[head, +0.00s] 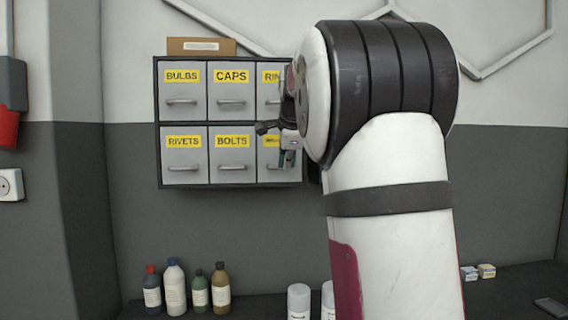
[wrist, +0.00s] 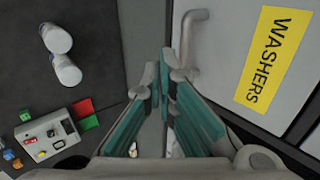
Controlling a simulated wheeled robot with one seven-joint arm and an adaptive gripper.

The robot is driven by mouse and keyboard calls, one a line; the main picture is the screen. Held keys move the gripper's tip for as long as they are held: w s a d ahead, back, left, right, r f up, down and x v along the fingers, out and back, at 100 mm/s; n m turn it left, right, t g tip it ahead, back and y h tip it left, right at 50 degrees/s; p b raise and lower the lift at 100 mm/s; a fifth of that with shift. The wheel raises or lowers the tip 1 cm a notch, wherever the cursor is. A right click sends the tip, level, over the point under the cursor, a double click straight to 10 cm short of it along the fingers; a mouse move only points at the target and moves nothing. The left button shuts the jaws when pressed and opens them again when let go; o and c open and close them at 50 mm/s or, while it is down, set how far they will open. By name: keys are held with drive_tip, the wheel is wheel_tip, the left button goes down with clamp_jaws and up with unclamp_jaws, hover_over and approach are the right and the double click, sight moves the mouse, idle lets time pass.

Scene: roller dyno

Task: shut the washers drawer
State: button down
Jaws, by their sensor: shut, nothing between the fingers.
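The washers drawer is the lower right drawer of the wall cabinet, with a grey front (head: 268,165) and a yellow label partly hidden by my arm and gripper. In the wrist view its front (wrist: 228,70), the WASHERS label and the grey bar handle (wrist: 190,38) show close up. I cannot tell how far it stands out from the cabinet. My gripper (head: 287,160) is in front of the drawer's right part in the head view. In the wrist view my gripper (wrist: 163,78) is shut and empty, its fingertips beside the handle; contact is unclear.
The dark cabinet (head: 156,120) holds other closed-looking drawers, with a cardboard box (head: 201,46) on top. Below, several bottles (head: 175,287) and white containers (head: 299,300) stand on a dark bench. The wrist view also shows a grey device (wrist: 48,137). My arm hides the area right of the cabinet.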

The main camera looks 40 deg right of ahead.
drive_tip(key=b+v, duration=0.1)
drive_tip(key=v, duration=1)
drive_tip(key=shift+s+a+f, duration=0.15)
drive_tip(key=shift+s+f, duration=0.05)
drive_tip(key=shift+f, duration=0.1)
drive_tip(key=s+a+f+n+y, duration=0.1)
drive_tip(key=s+a+f+n, duration=0.4)
drive_tip(key=a, duration=0.4)
drive_tip(key=s+a+f+n+y, duration=0.2)
drive_tip(key=s+a+f+n, duration=0.1)
drive_tip(key=a+f+n, duration=0.5)
drive_tip(key=s+a+f+n+y, duration=0.1)
drive_tip(key=s+a+f+n, duration=0.4)
drive_tip(key=a, duration=0.5)
drive_tip(key=s+a+f+n+g+y, duration=0.1)
drive_tip(key=s+a+f+n, duration=0.4)
drive_tip(key=f, duration=0.5)
drive_tip(key=shift+s+n, duration=0.65)
drive_tip(key=shift+n, duration=0.55)
